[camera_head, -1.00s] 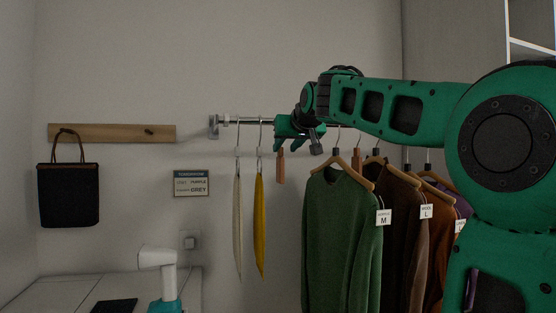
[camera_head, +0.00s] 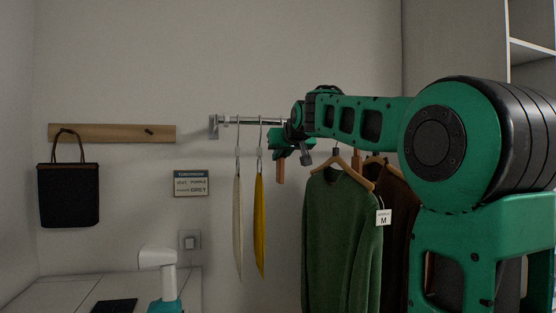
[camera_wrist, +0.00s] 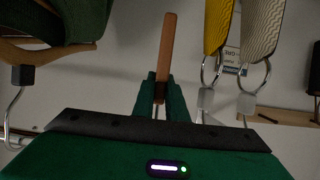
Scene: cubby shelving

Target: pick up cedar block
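The cedar block is a slim reddish-brown bar (camera_head: 281,172) that hangs upright below the rail, just right of the yellow hanging item. In the wrist view the block (camera_wrist: 168,45) rises from between my gripper's fingers. My gripper (camera_head: 281,154) is at the block's upper end in the head view. In the wrist view the two green fingers (camera_wrist: 160,92) lie on either side of the block with hardly any gap, and appear shut on it. The block's top end is hidden by the fingers.
A yellow item (camera_head: 259,225) and a cream item (camera_head: 238,225) hang close left of the block. A green sweater (camera_head: 340,240) and brown garments hang close right. The metal rail (camera_head: 248,121) runs just above. A dark bag (camera_head: 68,195) hangs far left.

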